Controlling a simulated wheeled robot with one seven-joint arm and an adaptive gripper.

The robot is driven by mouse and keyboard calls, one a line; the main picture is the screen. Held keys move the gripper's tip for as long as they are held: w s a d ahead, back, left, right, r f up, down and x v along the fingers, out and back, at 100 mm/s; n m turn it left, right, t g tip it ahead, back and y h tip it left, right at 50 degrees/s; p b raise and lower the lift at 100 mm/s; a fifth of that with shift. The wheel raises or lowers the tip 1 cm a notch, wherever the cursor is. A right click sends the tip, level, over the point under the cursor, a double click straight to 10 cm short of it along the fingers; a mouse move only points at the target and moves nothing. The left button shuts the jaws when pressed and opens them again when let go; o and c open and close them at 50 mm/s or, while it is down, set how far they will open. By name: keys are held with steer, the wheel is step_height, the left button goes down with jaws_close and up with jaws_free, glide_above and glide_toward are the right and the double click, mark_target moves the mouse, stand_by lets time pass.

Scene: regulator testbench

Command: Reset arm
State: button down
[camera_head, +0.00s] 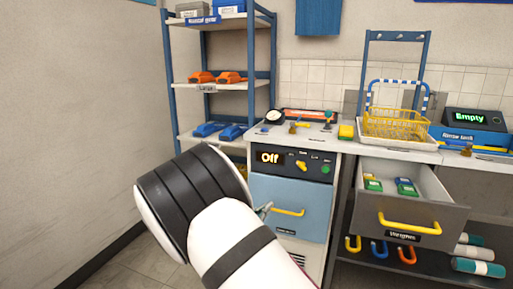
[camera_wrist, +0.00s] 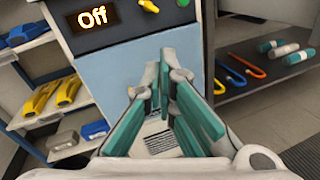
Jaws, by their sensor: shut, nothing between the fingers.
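My arm reaches in from the bottom of the head view, and its white and black links cover part of the scene. My gripper (camera_head: 264,211) shows small beside the light blue cabinet (camera_head: 282,200), near the yellow handle of its door. In the wrist view my gripper (camera_wrist: 170,80) has teal finger pads and is shut with nothing in it. It is in front of the cabinet face, whose display (camera_wrist: 93,17) reads "Off". I cannot tell whether the fingertips touch the door.
An open drawer (camera_head: 432,213) with a yellow handle juts out at the right. Above it a yellow wire basket (camera_head: 393,124) stands in a white tray. A blue-framed shelf (camera_head: 250,75) stands at the left. Cylinders (camera_head: 477,267) lie on the low shelf at right.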

steer(key=s+d+r+m+g+h, duration=0.1)
steer(key=s+d+r+m+g, duration=0.45)
steer(key=s+d+m, duration=0.35)
steer(key=s+d+r+m+g+h, duration=0.1)
steer(key=s+d+r+m+g, duration=0.4)
steer(key=d, duration=0.6)
steer(key=s+d+r+m+g+y, duration=0.2)
steer(key=s+m+y, duration=0.15)
steer(key=s, duration=0.95)
steer(key=s+d+r+m+g+y, duration=0.25)
steer(key=s+m, duration=0.25)
steer(key=s, duration=0.7)
steer(key=s+a+f+m+t+y, duration=0.1)
steer(key=s+a+m+y, duration=0.45)
steer(key=s, duration=0.75)
step_height(320, 180, up, 28)
steer(key=a+n+t+p, duration=0.1)
steer(key=t+p, duration=0.3)
steer(key=p, duration=2.3)
steer(key=shift+s+a+r, duration=0.2)
steer(key=shift+a+r, duration=0.05)
steer(key=shift+a, duration=0.2)
steer(key=shift+w+y, duration=0.1)
steer(key=shift+y, duration=0.15)
